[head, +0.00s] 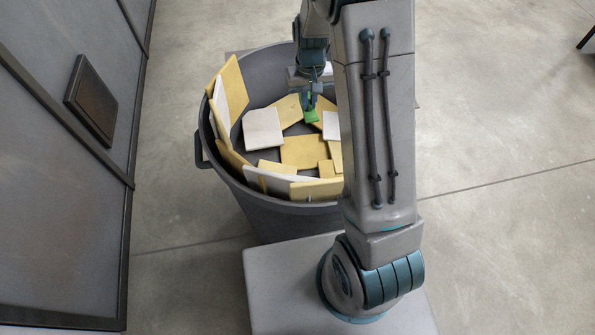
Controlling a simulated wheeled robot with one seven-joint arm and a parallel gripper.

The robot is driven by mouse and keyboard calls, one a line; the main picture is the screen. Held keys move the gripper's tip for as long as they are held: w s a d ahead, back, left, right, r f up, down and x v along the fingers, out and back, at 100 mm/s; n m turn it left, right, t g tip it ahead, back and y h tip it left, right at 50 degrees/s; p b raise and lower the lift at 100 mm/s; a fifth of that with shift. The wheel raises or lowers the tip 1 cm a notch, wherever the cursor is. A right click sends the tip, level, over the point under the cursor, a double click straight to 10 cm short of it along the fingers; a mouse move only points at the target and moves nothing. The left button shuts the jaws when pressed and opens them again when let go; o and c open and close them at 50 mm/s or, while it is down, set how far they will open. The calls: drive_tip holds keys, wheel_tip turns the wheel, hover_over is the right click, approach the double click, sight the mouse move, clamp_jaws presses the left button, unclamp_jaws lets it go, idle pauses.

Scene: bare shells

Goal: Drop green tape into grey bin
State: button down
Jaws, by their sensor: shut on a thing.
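The grey bin (258,197) is a large round tub on the floor, with a handle on its left side. Yellow and white flat pieces lie in it and lean against its inner wall. My gripper (311,112) points down over the inside of the bin, right of its middle. It is shut on the green tape (311,117), a small bright green piece at the fingertips. I cannot tell how high the tape is above the pieces. My arm hides the right part of the bin.
A dark-framed grey panel wall with a dark square plate (91,101) stands at the left. The concrete floor (490,130) is clear to the right, apart from a dark object at the upper right edge.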

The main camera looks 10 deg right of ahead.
drive_tip(key=c, duration=1.4)
unclamp_jaws()
drive_tip(key=shift+c, duration=0.2)
wheel_tip(320, 180, up, 14)
drive_tip(key=shift+f, duration=0.1)
drive_tip(key=s+r+t+p, duration=0.1)
drive_tip(key=s+r, duration=0.3)
drive_tip(key=s, duration=1.7)
drive_tip(key=shift+s+t, duration=0.25)
drive_tip(key=shift+t, duration=0.65)
